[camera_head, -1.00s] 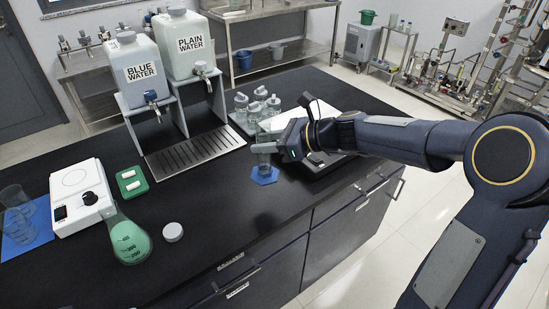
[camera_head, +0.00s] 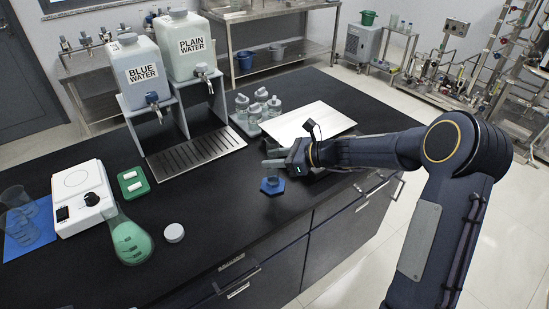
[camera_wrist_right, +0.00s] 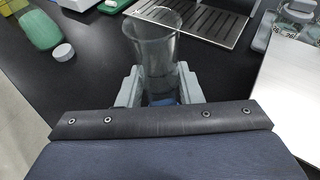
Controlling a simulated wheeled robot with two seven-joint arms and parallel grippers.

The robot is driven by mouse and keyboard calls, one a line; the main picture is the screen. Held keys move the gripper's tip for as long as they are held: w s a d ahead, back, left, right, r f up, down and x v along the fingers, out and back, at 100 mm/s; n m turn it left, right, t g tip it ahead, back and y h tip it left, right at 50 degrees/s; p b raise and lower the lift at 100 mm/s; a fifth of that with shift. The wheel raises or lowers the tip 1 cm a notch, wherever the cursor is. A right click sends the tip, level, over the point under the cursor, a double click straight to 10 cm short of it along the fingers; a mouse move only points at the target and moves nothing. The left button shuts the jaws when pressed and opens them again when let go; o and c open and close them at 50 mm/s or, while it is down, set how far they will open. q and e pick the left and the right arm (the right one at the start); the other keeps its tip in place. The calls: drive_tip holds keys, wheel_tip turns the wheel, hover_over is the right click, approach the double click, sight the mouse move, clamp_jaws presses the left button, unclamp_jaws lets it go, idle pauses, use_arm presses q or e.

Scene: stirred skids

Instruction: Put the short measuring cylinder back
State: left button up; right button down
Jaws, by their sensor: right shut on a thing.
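My right gripper (camera_head: 273,165) is shut on the short measuring cylinder, near the front edge of the black bench. The cylinder (camera_wrist_right: 152,45) is clear glass, upright between the two grey fingers in the right wrist view. Its blue six-sided foot (camera_head: 272,187) shows below the fingers in the head view. The fingers and hand hide much of the glass. I cannot tell for sure whether the foot touches the bench. My left gripper is not in view.
A white board (camera_head: 308,124) lies right behind the hand, with several glass bottles (camera_head: 254,116) beside it. A drip tray (camera_head: 195,153) sits under the water tanks. A flask (camera_head: 130,240), a white lid (camera_head: 174,232) and a stirrer (camera_head: 83,197) are left. Bench between is clear.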

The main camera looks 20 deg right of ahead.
drive_tip(key=shift+f, duration=0.15)
drive_tip(key=c, duration=1)
unclamp_jaws()
